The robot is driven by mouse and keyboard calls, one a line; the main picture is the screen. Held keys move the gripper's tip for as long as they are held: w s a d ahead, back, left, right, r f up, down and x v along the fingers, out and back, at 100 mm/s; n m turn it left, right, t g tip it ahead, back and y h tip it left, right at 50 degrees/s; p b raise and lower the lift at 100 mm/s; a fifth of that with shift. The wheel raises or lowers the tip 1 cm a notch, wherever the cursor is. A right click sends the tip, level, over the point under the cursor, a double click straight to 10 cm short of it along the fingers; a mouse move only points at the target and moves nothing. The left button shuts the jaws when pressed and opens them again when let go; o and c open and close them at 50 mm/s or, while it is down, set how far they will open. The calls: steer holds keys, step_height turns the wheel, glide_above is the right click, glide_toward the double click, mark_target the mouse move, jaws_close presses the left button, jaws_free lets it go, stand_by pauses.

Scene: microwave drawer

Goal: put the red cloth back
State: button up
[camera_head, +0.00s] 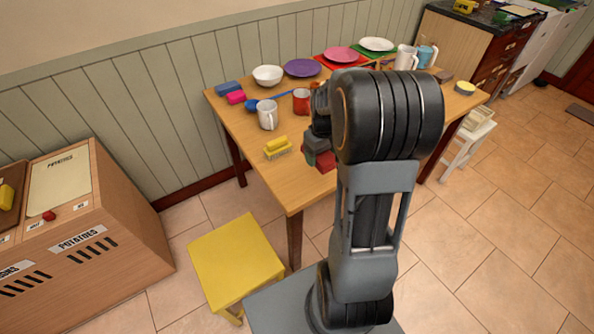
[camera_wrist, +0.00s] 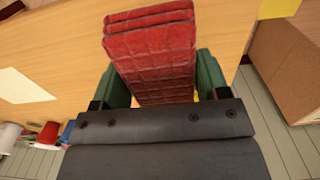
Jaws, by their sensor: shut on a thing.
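The red cloth (camera_wrist: 152,55) is a folded, quilted-looking block that fills the middle of the wrist view. My gripper (camera_wrist: 158,84) is shut on it, with one green finger on each side. In the head view the cloth (camera_head: 327,161) shows just below my gripper (camera_head: 314,152), over the near part of the wooden table (camera_head: 294,192). My arm hides part of the table behind it. I cannot tell whether the cloth touches the table top.
A yellow sponge (camera_head: 277,146) lies left of the cloth. Behind stand a white mug (camera_head: 267,115), a red mug (camera_head: 301,101), a white bowl (camera_head: 267,75) and a purple plate (camera_head: 302,67). A yellow stool (camera_head: 237,257) stands before the table. The table's near left corner is bare.

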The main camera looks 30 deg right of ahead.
glide_above(298, 177)
steer(key=f, duration=0.6)
steer(key=shift+s+d+f, duration=0.1)
steer(key=shift+s+d, duration=0.05)
steer(key=shift+d, duration=0.05)
steer(key=shift+a+f, duration=0.2)
steer(key=shift+f, duration=1.6)
steer(key=shift+f+b, duration=0.15)
steer(key=shift+b, duration=0.25)
steer(key=o, duration=0.9)
step_height(298, 177, up, 11)
steer(key=p, duration=0.1)
steer(key=s+a+r+t, duration=0.1)
steer(key=s+a+r, duration=0.1)
steer(key=s, duration=0.3)
steer(key=s+a+r+m+t, duration=0.1)
steer(key=s+a+r, duration=0.2)
steer(key=s+a, duration=0.1)
steer(key=s+a+r+t, duration=0.1)
steer(key=s+a+r, duration=0.1)
steer(key=s, duration=0.4)
steer(key=shift+s+a+r, duration=0.25)
steer(key=shift+a+r, duration=0.1)
steer(key=shift+a, duration=0.55)
